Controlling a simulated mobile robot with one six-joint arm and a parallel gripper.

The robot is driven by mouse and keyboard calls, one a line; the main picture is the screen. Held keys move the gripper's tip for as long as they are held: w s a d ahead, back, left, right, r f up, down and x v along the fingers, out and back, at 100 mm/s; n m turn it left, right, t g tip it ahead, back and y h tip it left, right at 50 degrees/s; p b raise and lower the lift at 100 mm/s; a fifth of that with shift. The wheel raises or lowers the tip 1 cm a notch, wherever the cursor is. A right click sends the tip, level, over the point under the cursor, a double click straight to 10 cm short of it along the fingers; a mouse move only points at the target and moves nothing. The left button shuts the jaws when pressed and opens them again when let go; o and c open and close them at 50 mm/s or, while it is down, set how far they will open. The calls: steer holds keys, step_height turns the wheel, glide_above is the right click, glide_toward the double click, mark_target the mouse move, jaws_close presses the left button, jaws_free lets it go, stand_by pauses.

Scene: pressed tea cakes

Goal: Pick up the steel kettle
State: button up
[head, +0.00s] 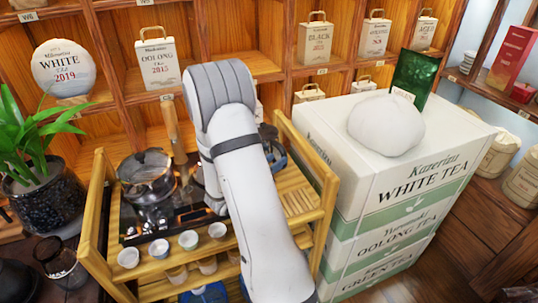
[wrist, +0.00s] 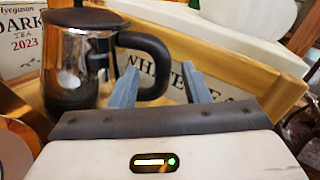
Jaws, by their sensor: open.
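The steel kettle (wrist: 82,65) stands at the left of the wrist view, upright, with a shiny body, dark lid and black loop handle (wrist: 158,52). My gripper (wrist: 160,70) is open and empty. Its two blue-grey fingers point toward the handle side. In the picture, the outer curve of the handle lies between the fingers, and the left finger overlaps the loop's opening. I cannot tell whether they touch. In the head view my arm hides most of the kettle and the gripper.
A wooden cart (head: 95,215) holds a glass-and-metal pot (head: 148,180) and several small cups (head: 188,240). Stacked tea boxes (head: 385,215) stand right of it, with a white wrapped bundle (head: 386,124) on top. The cart's rail (wrist: 225,62) lies behind my fingers.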

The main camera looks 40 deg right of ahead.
mark_target(281, 155)
steer(key=x, duration=0.5)
steer(key=shift+f+p, duration=0.1)
steer(key=shift+p, duration=0.25)
steer(key=shift+c, duration=0.5)
steer(key=shift+a, duration=0.1)
jaws_close()
stand_by(0.4)
